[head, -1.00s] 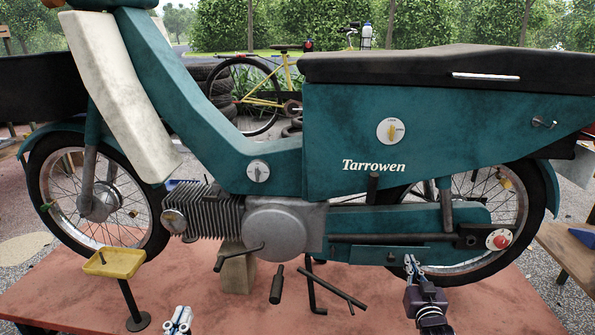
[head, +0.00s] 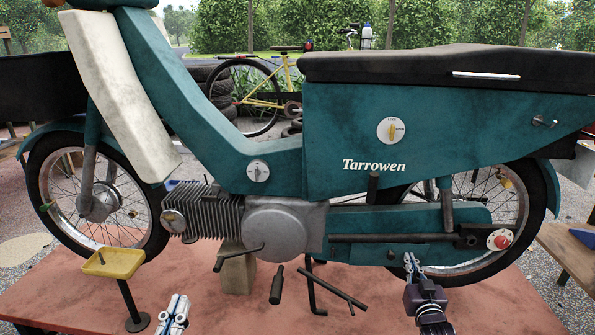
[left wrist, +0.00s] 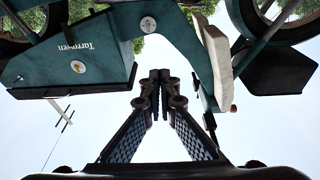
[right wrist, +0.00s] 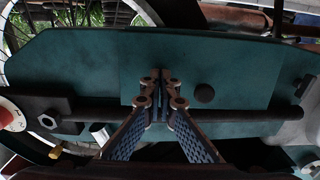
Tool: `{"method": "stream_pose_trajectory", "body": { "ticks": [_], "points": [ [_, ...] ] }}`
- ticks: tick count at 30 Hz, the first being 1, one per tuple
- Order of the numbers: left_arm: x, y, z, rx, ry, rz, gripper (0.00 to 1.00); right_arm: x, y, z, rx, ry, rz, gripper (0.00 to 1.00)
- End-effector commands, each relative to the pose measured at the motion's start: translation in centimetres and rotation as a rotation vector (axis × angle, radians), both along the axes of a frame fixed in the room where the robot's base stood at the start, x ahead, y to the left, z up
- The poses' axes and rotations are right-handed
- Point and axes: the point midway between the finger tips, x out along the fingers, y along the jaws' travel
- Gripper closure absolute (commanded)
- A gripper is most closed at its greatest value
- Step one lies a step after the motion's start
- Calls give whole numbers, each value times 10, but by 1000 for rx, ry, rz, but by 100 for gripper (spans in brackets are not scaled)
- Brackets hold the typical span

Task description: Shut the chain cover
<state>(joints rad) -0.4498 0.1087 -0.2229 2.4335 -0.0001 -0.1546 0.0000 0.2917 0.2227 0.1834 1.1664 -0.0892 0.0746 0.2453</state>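The chain cover (head: 410,215) is the long teal case low on the moped's rear half. Its lower teal panel (head: 365,253), with a small dark knob (head: 391,255), lies below a dark bar. In the right wrist view the teal panel (right wrist: 230,70) and its round knob (right wrist: 205,93) appear upside down. I cannot tell how far the panel stands open. My right gripper (head: 410,260) is in front of the panel, right of the knob; its fingertips are together (right wrist: 160,75), with nothing visible between them. My left gripper (head: 182,300) is low, away from the cover, fingertips together (left wrist: 160,75).
The dark bar (head: 390,238) runs along the cover. A red button (head: 501,241) is near the rear wheel. A pedal (head: 276,285) and stand legs (head: 313,290) project below the engine. A yellow tray (head: 114,263) on a post stands at left.

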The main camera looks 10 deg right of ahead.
Motion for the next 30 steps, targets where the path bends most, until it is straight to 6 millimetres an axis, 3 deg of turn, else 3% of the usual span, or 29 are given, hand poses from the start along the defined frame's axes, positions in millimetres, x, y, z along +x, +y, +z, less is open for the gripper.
{"method": "stream_pose_trajectory", "body": {
  "ticks": [18, 30],
  "points": [
    [-4, -2, 20, -23, -85, -6, 100, 4, -1, 0, 0, 0, 0, 100],
    [-3, -1, 12, -15, -50, -4, 100, 3, -1, 0, 0, 0, 0, 100]
  ]
}}
